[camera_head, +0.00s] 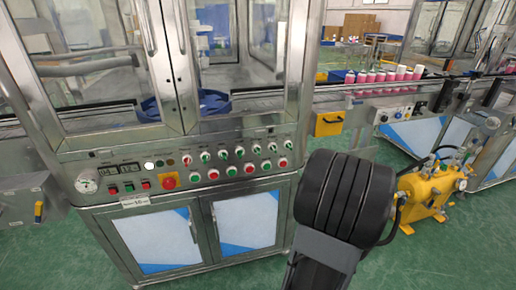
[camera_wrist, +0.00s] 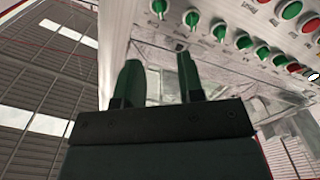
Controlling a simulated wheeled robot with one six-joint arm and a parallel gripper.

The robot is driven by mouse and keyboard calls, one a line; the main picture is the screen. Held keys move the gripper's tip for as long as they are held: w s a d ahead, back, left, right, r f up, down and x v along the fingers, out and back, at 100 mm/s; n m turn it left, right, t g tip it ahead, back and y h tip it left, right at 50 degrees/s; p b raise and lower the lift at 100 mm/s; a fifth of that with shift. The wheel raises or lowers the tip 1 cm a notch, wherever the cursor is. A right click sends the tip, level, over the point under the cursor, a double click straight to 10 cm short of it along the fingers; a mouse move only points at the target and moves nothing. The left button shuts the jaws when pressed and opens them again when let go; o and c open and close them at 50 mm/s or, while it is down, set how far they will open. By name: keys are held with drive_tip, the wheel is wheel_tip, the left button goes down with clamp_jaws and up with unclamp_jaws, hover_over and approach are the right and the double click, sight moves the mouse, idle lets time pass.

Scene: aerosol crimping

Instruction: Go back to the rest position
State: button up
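My gripper (camera_wrist: 158,72) shows in the wrist view with two dark green fingers pointing up the picture. The fingers stand apart with a gap between them, and nothing is held there. A control panel (camera_wrist: 235,40) with green and red knobs lies beyond the fingertips and to the right, tilted in that view. In the head view my dark arm covers the lower middle right, in front of the machine, and the gripper's fingers cannot be made out.
A steel crimping machine (camera_head: 250,130) with glass doors and a knob panel fills the left and middle. A conveyor (camera_head: 385,88) carries pink cans at the right. A yellow pump unit (camera_head: 425,195) stands on the green floor (camera_head: 395,265), right of my arm.

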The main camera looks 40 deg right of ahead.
drive_tip(key=s+d+f+m+g+h, duration=0.2)
drive_tip(key=s+d+f+m+g, duration=0.25)
drive_tip(key=f+g, duration=0.3)
drive_tip(key=a+r+n+g+y+p, duration=0.1)
drive_tip(key=a+r+y+p, duration=0.2)
drive_tip(key=a, duration=1)
drive_tip(key=a+r+n+g+y+p, duration=0.1)
drive_tip(key=a+r+g+y+p, duration=0.1)
drive_tip(key=a+r+p, duration=0.6)
drive_tip(key=a+r+n+g+y+p, duration=0.1)
drive_tip(key=a+r+p, duration=0.4)
drive_tip(key=a+r, duration=0.6)
drive_tip(key=a+g+y, duration=0.1)
drive_tip(key=a+y, duration=0.1)
drive_tip(key=a, duration=0.5)
drive_tip(key=shift+w+r+y+p, duration=0.35)
drive_tip(key=shift+y+p, duration=0.05)
drive_tip(key=shift+g, duration=0.25)
